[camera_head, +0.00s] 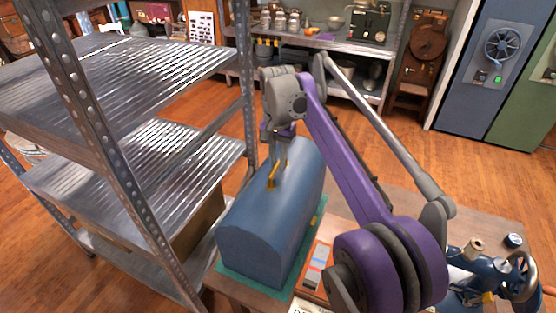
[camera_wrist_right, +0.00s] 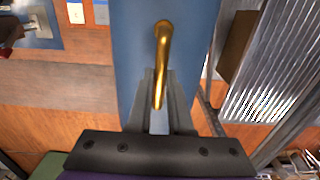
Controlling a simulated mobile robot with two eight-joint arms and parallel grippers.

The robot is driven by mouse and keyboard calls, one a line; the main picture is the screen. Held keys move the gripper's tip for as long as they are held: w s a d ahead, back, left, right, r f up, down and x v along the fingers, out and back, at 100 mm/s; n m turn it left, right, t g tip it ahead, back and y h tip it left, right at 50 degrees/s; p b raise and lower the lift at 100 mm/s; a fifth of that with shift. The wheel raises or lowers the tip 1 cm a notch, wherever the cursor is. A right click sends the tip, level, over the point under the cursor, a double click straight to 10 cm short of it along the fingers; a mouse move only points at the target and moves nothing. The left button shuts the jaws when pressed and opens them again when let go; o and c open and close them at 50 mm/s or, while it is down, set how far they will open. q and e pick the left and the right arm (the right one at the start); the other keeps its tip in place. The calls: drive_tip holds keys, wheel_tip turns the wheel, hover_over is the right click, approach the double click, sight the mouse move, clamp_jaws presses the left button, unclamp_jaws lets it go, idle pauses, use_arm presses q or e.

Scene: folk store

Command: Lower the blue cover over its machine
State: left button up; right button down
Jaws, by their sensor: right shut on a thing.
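The blue cover (camera_head: 262,232) is a long box with a rounded top and a brass handle (camera_head: 271,181). It stands upright over a teal mat (camera_head: 248,287) at the table's left end; I cannot tell whether its lower edge touches the mat. My right gripper (camera_head: 278,172) is above the cover, shut on its handle. In the right wrist view, the brass handle (camera_wrist_right: 162,55) runs between the fingers (camera_wrist_right: 159,92), with the blue top behind it. Anything under the cover is hidden. A blue sewing machine (camera_head: 480,271) stands uncovered at the table's right end. My left gripper is not in view.
A metal shelf rack (camera_head: 140,165) stands close to the cover's left. A flat tray of coloured pieces (camera_head: 318,268) lies right of the mat. A workbench (camera_head: 310,42) is at the back.

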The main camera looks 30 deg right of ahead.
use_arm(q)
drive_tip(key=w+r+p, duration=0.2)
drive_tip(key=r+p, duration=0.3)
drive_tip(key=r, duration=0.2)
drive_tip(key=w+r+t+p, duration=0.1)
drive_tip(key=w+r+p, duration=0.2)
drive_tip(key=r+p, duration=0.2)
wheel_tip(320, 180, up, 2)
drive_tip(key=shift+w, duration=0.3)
use_arm(e)
wheel_tip(320, 180, up, 28)
drive_tip(key=shift+f, duration=0.2)
idle(0.4)
drive_tip(key=shift+s, duration=0.1)
